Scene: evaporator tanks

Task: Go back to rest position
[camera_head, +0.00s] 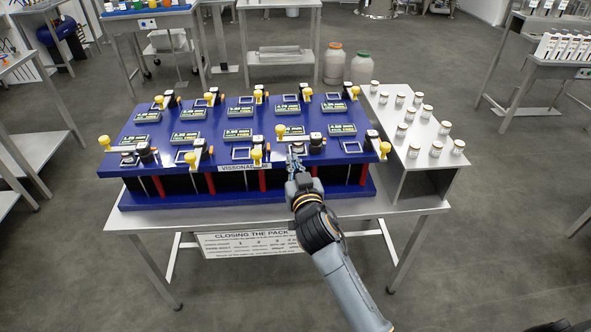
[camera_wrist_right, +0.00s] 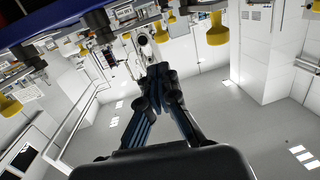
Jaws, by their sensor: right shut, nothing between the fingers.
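My right gripper (camera_head: 294,160) is shut and empty at the front edge of the blue rack (camera_head: 230,172), close to a square station near its front right. I cannot tell from the head view whether it touches the rack. In the right wrist view my right gripper (camera_wrist_right: 158,75) shows its fingers together, with nothing between them. Yellow knobs (camera_wrist_right: 217,30) and the dark underside of fittings show at the top of that view. My left gripper is not in view.
The rack stands on a metal table (camera_head: 420,203). A grey shelf box (camera_head: 400,170) with several small white jars is at its right. A sign (camera_head: 245,243) hangs below the front edge. Two large jars (camera_head: 334,64) stand on the floor behind. Floor at right is free.

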